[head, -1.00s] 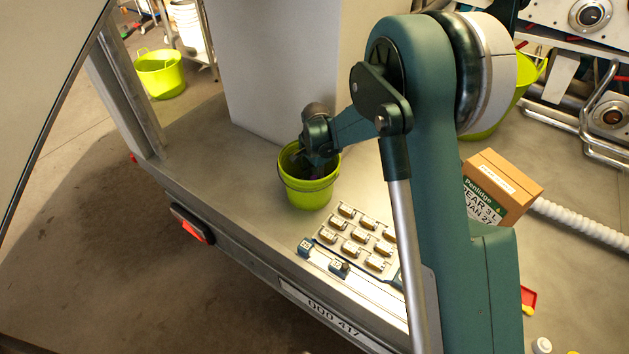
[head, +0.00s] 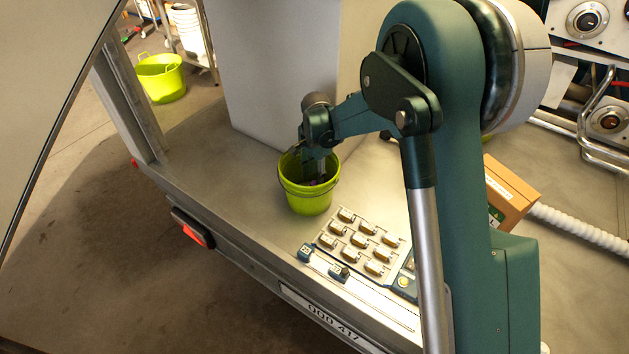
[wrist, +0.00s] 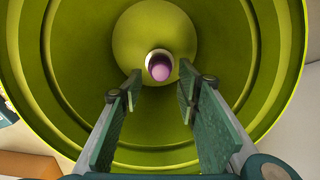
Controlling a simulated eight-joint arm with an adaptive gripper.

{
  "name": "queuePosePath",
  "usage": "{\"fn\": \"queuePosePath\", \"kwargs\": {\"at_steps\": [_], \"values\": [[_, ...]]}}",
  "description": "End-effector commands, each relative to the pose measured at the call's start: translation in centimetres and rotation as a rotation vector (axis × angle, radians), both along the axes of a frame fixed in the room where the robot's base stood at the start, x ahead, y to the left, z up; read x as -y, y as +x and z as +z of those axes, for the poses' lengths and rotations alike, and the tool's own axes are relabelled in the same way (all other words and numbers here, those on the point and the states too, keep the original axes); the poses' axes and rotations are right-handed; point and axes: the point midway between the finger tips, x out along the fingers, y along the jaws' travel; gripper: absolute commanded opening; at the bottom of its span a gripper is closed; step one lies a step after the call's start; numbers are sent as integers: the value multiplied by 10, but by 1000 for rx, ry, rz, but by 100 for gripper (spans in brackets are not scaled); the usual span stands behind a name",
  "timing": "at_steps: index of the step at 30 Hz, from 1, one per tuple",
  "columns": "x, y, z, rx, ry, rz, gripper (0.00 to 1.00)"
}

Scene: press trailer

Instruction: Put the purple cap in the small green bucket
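The small green bucket (head: 307,200) stands on the metal platform, left of the middle in the head view. In the wrist view its green inner wall (wrist: 85,60) surrounds my gripper (wrist: 158,85), which points down into it. The two fingers are spread apart with nothing between them. The purple cap (wrist: 160,69) shows beyond the fingertips, inside the bucket near the middle of its bottom, with a pale ring around it. It is apart from the fingers.
A tray of several metal pieces (head: 358,240) lies just right of the bucket. A grey block (head: 265,70) stands behind it. A cardboard box (head: 512,190) is at the right, past my arm. The platform's front edge is close to the bucket. A larger green tub (head: 162,78) stands on the floor.

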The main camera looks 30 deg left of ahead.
Motion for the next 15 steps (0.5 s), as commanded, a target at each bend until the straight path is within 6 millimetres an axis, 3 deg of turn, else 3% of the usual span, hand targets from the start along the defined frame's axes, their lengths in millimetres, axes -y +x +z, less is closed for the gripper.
{"fn": "queuePosePath", "kwargs": {"at_steps": [6,15], "values": [[1,0,36,0,0,0,33],[1,0,60,0,0,0,33]]}}
